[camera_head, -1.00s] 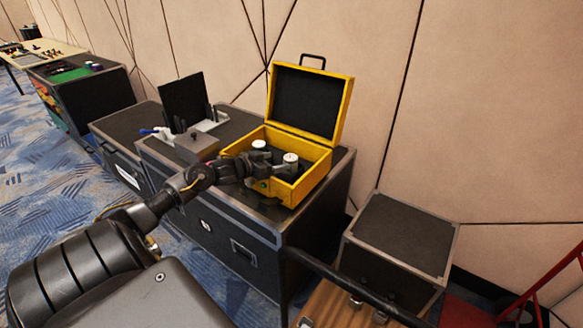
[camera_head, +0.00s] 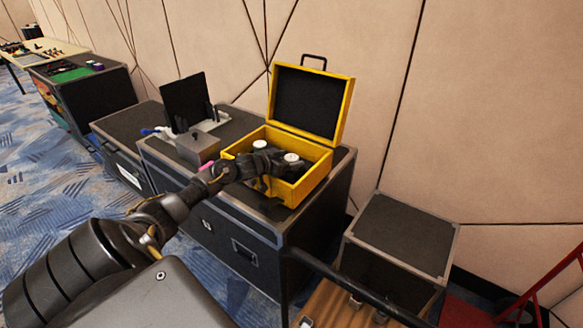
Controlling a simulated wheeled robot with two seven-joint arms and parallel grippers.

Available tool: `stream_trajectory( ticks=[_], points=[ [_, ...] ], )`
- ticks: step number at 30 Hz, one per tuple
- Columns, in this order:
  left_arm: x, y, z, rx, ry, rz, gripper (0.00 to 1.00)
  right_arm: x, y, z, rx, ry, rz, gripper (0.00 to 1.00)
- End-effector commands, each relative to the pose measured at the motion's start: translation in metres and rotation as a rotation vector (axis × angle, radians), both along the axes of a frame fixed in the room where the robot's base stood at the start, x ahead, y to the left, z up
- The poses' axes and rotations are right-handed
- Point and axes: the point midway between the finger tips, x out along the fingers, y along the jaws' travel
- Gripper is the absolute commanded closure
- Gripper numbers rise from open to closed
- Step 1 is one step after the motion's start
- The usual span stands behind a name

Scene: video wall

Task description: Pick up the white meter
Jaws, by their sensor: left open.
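An open yellow case (camera_head: 309,186) stands on a black flight case, with its lid up at the back. Two round white-topped things show inside it: one at the left (camera_head: 260,144) and one at the right (camera_head: 291,157). I cannot tell from their look which is the white meter. My left gripper (camera_head: 272,169) is open at the case's front left, just in front of the white tops. Its dark fingers blend with the dark interior, and I see nothing held between them. The lower parts of the white-topped things are hidden. My right gripper is out of view.
A grey box (camera_head: 197,147) and a dark upright panel (camera_head: 186,102) stand left of the yellow case on the black flight case (camera_head: 236,228). Another black case (camera_head: 402,238) stands at the right. The wall is close behind.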

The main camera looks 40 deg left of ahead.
Motion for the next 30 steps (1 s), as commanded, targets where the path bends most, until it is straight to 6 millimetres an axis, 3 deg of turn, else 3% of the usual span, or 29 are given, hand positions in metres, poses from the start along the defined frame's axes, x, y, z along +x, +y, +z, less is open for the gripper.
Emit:
stream_trajectory(
  ticks=[2,14,23,30],
  points=[
    [0.000,0.000,0.000,0.000,0.000,0.000,0.28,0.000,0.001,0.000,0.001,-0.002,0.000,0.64],
    [0.000,0.000,0.000,0.000,0.000,0.000,0.79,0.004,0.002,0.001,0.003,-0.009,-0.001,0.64],
    [0.000,0.001,0.008,0.002,-0.003,0.000,0.80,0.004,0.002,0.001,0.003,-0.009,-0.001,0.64],
    [0.000,0.001,0.052,0.005,-0.006,-0.001,0.80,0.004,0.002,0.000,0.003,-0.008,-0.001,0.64]
  ],
)
